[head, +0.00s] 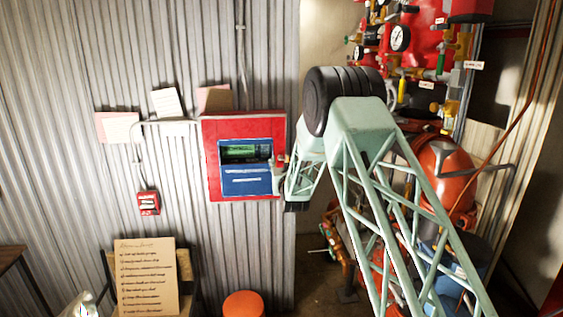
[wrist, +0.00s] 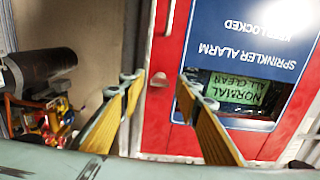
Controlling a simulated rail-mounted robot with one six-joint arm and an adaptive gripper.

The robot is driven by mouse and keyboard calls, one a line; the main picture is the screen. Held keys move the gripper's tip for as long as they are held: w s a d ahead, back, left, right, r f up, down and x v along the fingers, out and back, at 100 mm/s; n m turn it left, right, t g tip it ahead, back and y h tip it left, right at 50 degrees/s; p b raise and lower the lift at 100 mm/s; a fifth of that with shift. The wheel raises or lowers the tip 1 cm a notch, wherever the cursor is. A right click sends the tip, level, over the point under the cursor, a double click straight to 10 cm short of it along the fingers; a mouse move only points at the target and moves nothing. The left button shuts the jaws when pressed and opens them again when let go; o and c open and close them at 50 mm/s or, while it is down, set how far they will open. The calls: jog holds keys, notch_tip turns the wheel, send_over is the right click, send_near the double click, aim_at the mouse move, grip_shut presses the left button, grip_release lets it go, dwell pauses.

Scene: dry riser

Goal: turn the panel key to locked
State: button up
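The red alarm panel (head: 210,160) is on the corrugated wall, with a green-lit display (head: 245,151) and a blue label plate (head: 247,181). The wrist view shows the panel (wrist: 215,148) upside down: the display (wrist: 238,88) reads "NORMAL ALL CLEAR" and the plate reads "SPRINKLER ALARM", with "LOCKED" in a line partly lost in glare. A small brass-coloured piece, apparently the key (wrist: 158,79), sits on the red face beside the plate. My gripper (wrist: 160,84) is open, its yellow-padded fingers either side of the key in that view, with gaps. I cannot tell their depth to it.
Red pipework with gauges (head: 400,38) and valves stands right of the panel, behind my arm. A small red call box (head: 148,202) is on the wall to the left. A handwritten board (head: 146,275) and an orange stool (head: 243,304) are below.

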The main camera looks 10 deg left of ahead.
jog(key=shift+w+a, duration=0.1)
jog(key=shift+w, duration=0.3)
jog(key=c, duration=0.9)
